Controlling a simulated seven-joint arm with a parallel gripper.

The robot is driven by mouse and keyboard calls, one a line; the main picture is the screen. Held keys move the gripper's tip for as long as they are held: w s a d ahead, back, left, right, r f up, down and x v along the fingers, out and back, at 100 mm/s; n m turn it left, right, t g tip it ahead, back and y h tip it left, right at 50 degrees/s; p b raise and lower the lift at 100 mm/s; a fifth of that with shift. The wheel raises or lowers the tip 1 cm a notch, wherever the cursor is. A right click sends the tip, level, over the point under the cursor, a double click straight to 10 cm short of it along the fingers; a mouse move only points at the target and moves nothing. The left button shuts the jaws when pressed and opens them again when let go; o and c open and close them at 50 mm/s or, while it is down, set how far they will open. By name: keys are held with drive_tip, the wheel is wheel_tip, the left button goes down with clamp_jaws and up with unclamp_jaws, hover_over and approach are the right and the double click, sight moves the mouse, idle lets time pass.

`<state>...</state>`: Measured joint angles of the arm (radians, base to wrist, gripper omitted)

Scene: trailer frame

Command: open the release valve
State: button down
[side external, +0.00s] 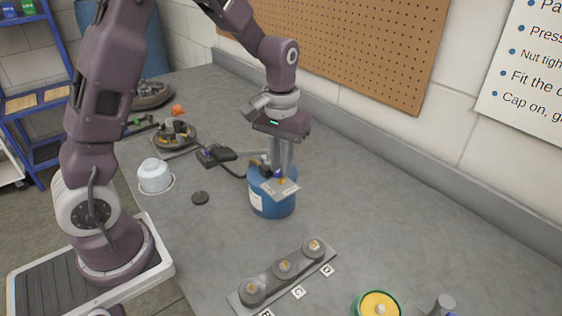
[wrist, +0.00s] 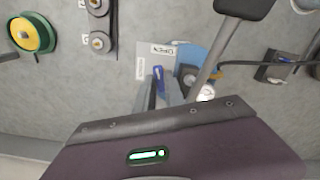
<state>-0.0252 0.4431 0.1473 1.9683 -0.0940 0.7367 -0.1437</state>
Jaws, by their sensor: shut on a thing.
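The blue canister (side external: 268,203) stands upright on the grey bench; part of its blue body also shows in the wrist view (wrist: 192,52). My gripper (side external: 280,172) points down over its top, with its fingers close together. It is shut on a small blue valve lever (wrist: 158,76) at the canister top. A pale plate reading OPEN (wrist: 163,49) lies beside the lever, with a second label plate (wrist: 140,68) next to it. The fingers hide part of the valve, and the lever's exact angle is hard to tell.
A dark box (side external: 215,155) is joined to the canister area by a cable. The bench right of the canister is clear.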

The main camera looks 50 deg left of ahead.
drive_tip(key=shift+m, duration=1.9)
drive_tip(key=c, duration=1.4)
unclamp_jaws()
drive_tip(key=shift+c, duration=0.2)
wheel_tip(320, 180, up, 7)
drive_tip(key=shift+r, duration=0.1)
